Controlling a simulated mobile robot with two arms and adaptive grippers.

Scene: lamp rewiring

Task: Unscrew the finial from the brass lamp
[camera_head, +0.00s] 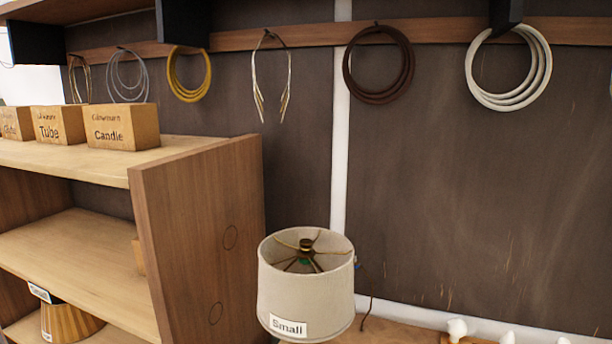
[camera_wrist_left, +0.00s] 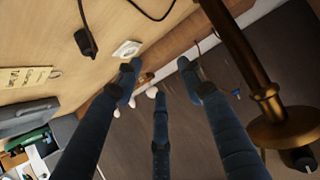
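A lamp shade (camera_head: 305,290) labelled "Small" stands right of the shelf unit in the head view. Thin spokes meet at a small dark brass hub (camera_head: 306,244) in its open top; I cannot clearly tell the finial from the hub. The lamp body below is mostly hidden. In the left wrist view, a brass stem (camera_wrist_left: 240,55) with a wide round flange (camera_wrist_left: 284,128) runs down the right side. My left gripper (camera_wrist_left: 160,76) has three blue fingers spread apart with nothing between them, left of the brass stem. My right gripper is in neither view.
A wooden shelf unit (camera_head: 200,220) with labelled boxes stands left of the lamp. Cable coils (camera_head: 379,65) hang on the wall rail. In the left wrist view, the wooden bench (camera_wrist_left: 55,65) holds a black plug (camera_wrist_left: 86,43), a white plate (camera_wrist_left: 127,50) and a yellow note (camera_wrist_left: 25,77).

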